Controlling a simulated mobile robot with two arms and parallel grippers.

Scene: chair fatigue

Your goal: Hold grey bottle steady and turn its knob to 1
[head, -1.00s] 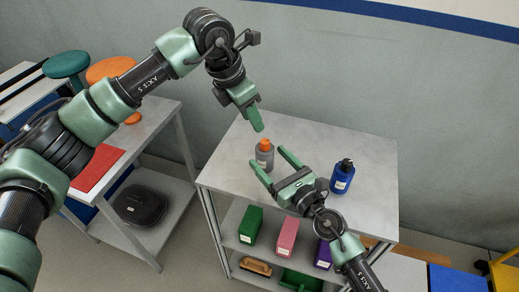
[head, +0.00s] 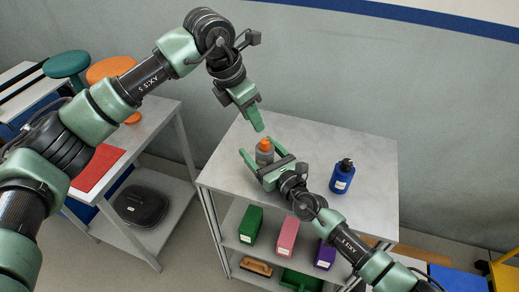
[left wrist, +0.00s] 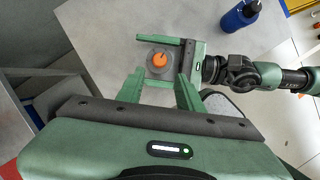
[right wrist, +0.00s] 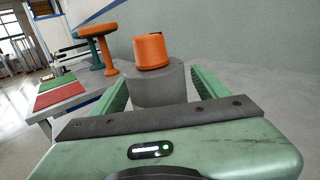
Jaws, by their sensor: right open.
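The grey bottle (head: 264,157) stands upright on the table, with its orange knob (head: 264,144) on top. My right gripper (head: 259,153) is open, with its fingers on either side of the bottle body. In the right wrist view the grey body (right wrist: 158,87) fills much of the space between the fingers, and the knob (right wrist: 150,51) is above them; contact cannot be told. My left gripper (head: 257,126) points down above the bottle. The left wrist view shows its fingers (left wrist: 159,90) apart and empty, with the knob (left wrist: 159,57) beyond them. The knob's setting is unreadable.
A blue bottle (head: 342,177) stands on the table (head: 320,140) to the right. The lower shelf holds green (head: 251,224), pink (head: 287,235) and purple boxes. A side table with a red mat (head: 97,168) and stools is at left. The table's back is clear.

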